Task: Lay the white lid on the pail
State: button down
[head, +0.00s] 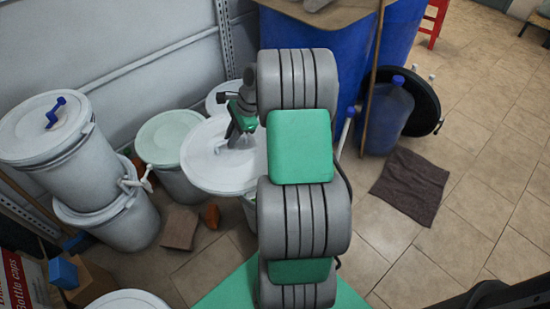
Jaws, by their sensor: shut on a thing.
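The white lid (208,172) is a wide round disc left of my arm in the head view. My gripper (237,140) is over the lid's upper surface with its fingers pointing down, shut on the lid near its middle. The exact grip point is small and partly hidden by the fingers. A grey-white pail (249,208) shows just below the lid's right front edge, mostly hidden by the lid and my arm. I cannot tell whether the lid touches its rim.
A pale green-lidded drum (168,138) stands close left of the lid. Stacked white drums (75,150) with a blue handle stand farther left. Another white round top (221,93) is behind. Blue barrels (345,45) stand at the back. A brown cloth (410,185) lies on open floor at right.

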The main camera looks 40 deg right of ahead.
jog(key=s+d+f+m+h+b, duration=0.1)
jog(key=s+d+f+m+b, duration=0.2)
jog(key=d+f, duration=0.3)
jog(key=s+d+f+m+t+h+b, duration=0.1)
jog(key=s+d+f+m+b, duration=0.2)
jog(key=f, duration=0.8)
jog(key=d+b, duration=0.2)
jog(key=d, duration=0.2)
jog(key=shift+s+t+b, duration=0.25)
jog(key=shift+t+b, duration=0.05)
jog(key=shift+r+p, duration=0.2)
jog(key=shift+p, duration=0.25)
jog(key=shift+f+p, duration=0.5)
jog(key=shift+f, duration=0.4)
dwell(0.6)
jog(key=c, duration=1.4)
grip_release()
jog(key=shift+a, duration=0.1)
jog(key=shift+o, duration=0.5)
jog(key=o, duration=0.4)
